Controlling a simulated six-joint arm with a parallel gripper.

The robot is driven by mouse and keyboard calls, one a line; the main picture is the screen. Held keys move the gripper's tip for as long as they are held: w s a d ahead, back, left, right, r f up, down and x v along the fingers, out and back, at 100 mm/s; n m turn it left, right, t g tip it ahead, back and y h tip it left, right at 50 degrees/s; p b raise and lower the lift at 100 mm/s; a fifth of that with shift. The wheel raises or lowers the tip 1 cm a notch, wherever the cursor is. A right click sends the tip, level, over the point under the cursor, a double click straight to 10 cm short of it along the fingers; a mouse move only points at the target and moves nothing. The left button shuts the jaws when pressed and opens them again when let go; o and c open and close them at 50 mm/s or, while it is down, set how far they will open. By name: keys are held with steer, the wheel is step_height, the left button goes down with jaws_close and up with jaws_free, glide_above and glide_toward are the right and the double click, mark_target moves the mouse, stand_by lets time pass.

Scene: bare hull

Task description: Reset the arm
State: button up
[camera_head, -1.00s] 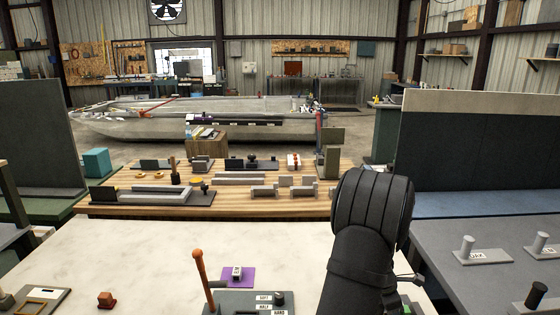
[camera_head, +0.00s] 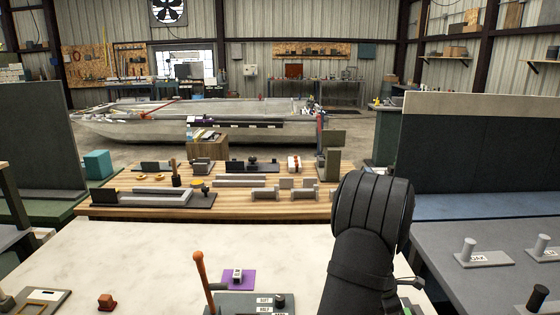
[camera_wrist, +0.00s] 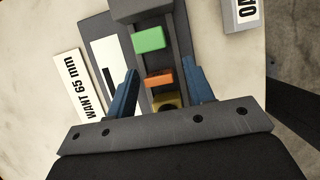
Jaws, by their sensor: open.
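My gripper (camera_wrist: 161,90) shows in the wrist view with its two blue fingers apart. An orange block (camera_wrist: 159,79) shows between the fingers in the picture, with a green block (camera_wrist: 149,40) farther up and a yellow piece (camera_wrist: 166,103) with a dark round mark nearer the palm. These pieces sit in a dark grey channel. I cannot tell whether a finger touches any of them. In the head view my dark arm covers the right end of the pale worktop (camera_head: 120,250), and my gripper is hidden there.
A white card (camera_wrist: 77,88) reading "WANT 65 mm" lies left of the channel. An orange-handled lever (camera_head: 204,280), a purple mat (camera_head: 247,284) and a small red-brown block (camera_head: 105,301) are on the pale worktop. A grey bench (camera_head: 455,275) with pegs stands at right.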

steer(key=v, duration=1.1)
steer(key=shift+r, duration=0.4)
steer(key=x, duration=1.2)
steer(key=shift+a, duration=0.1)
step_height(320, 180, up, 4)
steer(key=shift+w+r, duration=0.1)
steer(key=shift+r, duration=0.05)
steer(key=s+d+r, duration=0.5)
steer(key=s+r, duration=0.2)
steer(key=s, duration=0.4)
steer(key=w+a+n+t+y, duration=0.1)
steer(key=w+a+n+t, duration=0.2)
steer(key=w+a+n, duration=1.05)
steer(key=w+a+y, duration=0.1)
steer(key=w+a, duration=0.3)
steer(key=a, duration=0.7)
steer(key=w+a+f+n+t, duration=0.1)
steer(key=w+a, duration=0.2)
steer(key=a, duration=0.9)
steer(key=w+a+n+y, duration=0.1)
steer(key=w+a, duration=0.3)
steer(key=a, duration=0.7)
steer(key=shift+w+a+f+y, duration=0.25)
steer(key=shift+w+f+y, duration=0.05)
